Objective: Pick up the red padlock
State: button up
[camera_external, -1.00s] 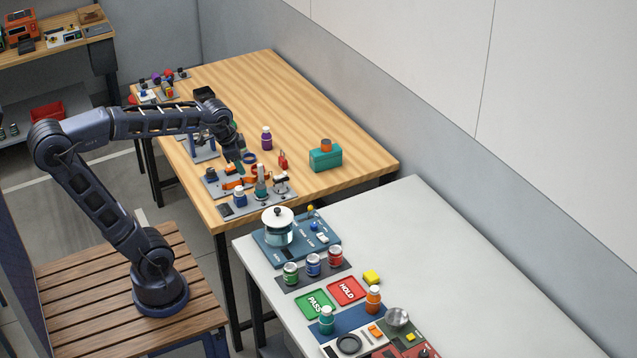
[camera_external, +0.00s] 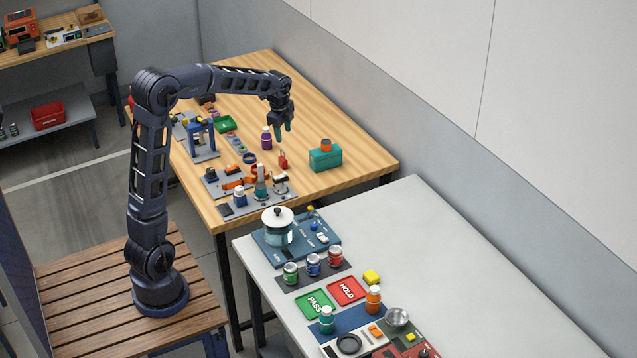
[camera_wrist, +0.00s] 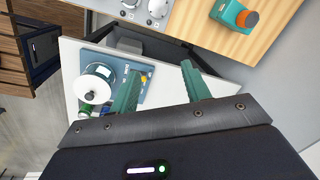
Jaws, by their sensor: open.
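The red padlock (camera_external: 283,160) stands on the wooden table, left of the teal box. I cannot make it out in the wrist view. My gripper (camera_external: 286,134) is above the table, up and close to the padlock in the outside view, with its green fingers pointing down. In the wrist view my gripper (camera_wrist: 160,74) shows two green fingers spread apart with nothing between them.
The teal box (camera_external: 325,159) with an orange item on top stands right of the padlock. A purple bottle (camera_external: 266,138) stands behind-left. A grey plate (camera_external: 255,200) with bottles and parts lies in front. The table's right rear is clear.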

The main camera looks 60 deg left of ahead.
jog(key=w+a+f+m, duration=0.3)
jog(key=w+a+f, duration=0.35)
jog(key=a, duration=0.25)
jog(key=m+g+h, duration=0.1)
jog(key=m, duration=0.2)
send_near(283, 158)
jog(key=shift+d+r, duration=0.2)
jog(key=shift+d, duration=0.1)
jog(key=shift+a+f, duration=0.1)
jog(key=shift+f, duration=0.45)
notch_tip(283, 158, down, 10)
jog(key=shift+a, duration=0.1)
jog(key=shift+c, duration=0.2)
grip_shut()
